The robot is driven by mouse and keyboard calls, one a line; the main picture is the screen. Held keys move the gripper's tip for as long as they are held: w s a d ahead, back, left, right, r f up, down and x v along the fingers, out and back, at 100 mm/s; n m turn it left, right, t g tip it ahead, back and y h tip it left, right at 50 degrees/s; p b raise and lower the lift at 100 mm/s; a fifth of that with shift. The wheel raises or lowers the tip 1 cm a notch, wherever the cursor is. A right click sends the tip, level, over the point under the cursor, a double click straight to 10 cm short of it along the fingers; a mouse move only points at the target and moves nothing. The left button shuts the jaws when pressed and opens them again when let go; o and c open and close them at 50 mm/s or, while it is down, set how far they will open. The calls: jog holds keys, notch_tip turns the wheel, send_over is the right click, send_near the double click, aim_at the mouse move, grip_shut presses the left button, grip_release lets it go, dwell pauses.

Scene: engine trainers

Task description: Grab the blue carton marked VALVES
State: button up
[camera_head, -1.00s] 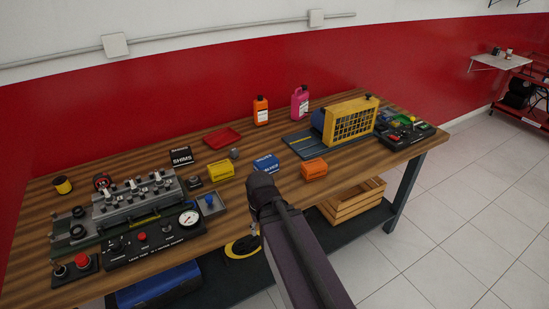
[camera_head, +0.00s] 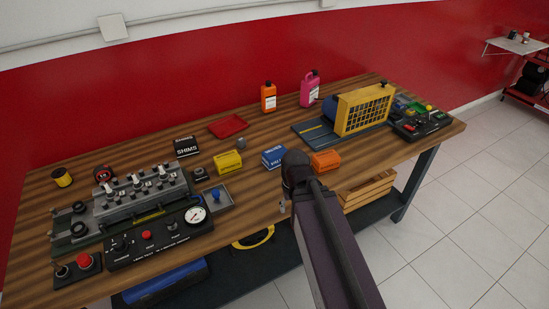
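The blue carton (camera_head: 273,157) with a white label stands on the wooden workbench (camera_head: 120,174), near the front edge at the middle. Its lettering is too small to read surely. My arm (camera_head: 328,235) reaches up from the bottom of the picture. Its dark joint is just right of the carton in the picture, overlapping the space between the carton and an orange carton (camera_head: 325,162). My gripper is not clearly visible; the arm hides that area, so I cannot see its fingers.
A yellow carton (camera_head: 228,162) stands to the left and a black SHIMS box (camera_head: 186,146) behind it. A red tray (camera_head: 228,126) and orange (camera_head: 268,98) and pink (camera_head: 309,91) bottles are farther back. An engine trainer (camera_head: 140,200) fills the left. A yellow grille unit (camera_head: 364,111) is right.

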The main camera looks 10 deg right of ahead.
jog(key=shift+o, duration=0.9)
jog(key=shift+w+r, duration=0.1)
jog(key=shift+w, duration=0.15)
notch_tip(320, 180, up, 9)
jog(key=m+p, duration=0.9)
jog(key=m, duration=0.4)
send_over(275, 151)
jog(key=shift+s+d, duration=0.2)
jog(key=shift+s, duration=0.05)
notch_tip(275, 151, down, 9)
jog(key=b, duration=0.8)
jog(key=shift+r, duration=0.15)
jog(key=shift+b, duration=0.3)
jog(key=shift+w+a+f+b, duration=0.15)
jog(key=shift+f+b, duration=2.45)
jog(key=shift+f, duration=0.05)
